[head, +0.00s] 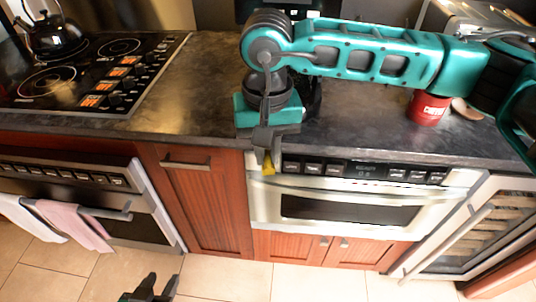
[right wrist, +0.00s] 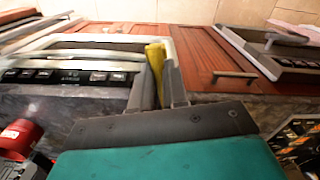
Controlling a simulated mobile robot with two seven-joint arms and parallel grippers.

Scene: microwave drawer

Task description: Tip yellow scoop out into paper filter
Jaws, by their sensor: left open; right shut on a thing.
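The yellow scoop (head: 268,166) is in my right gripper (head: 267,155), in front of the counter's edge and above the microwave drawer. In the right wrist view the scoop (right wrist: 155,62) stands between the two fingers of the right gripper (right wrist: 158,85), which are shut on it. I cannot tell what is in the scoop. My left gripper (head: 150,290) is open and empty, low at the bottom edge of the head view over the floor. I cannot make out the paper filter in either view; my right arm hides part of the counter.
A red canister (head: 428,108) stands on the dark counter (head: 195,90) at the right. A dark appliance (head: 313,98) is partly hidden behind my right wrist. The microwave drawer (head: 345,208) is shut. A stove with a black kettle (head: 52,35) is at the left. The counter between is clear.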

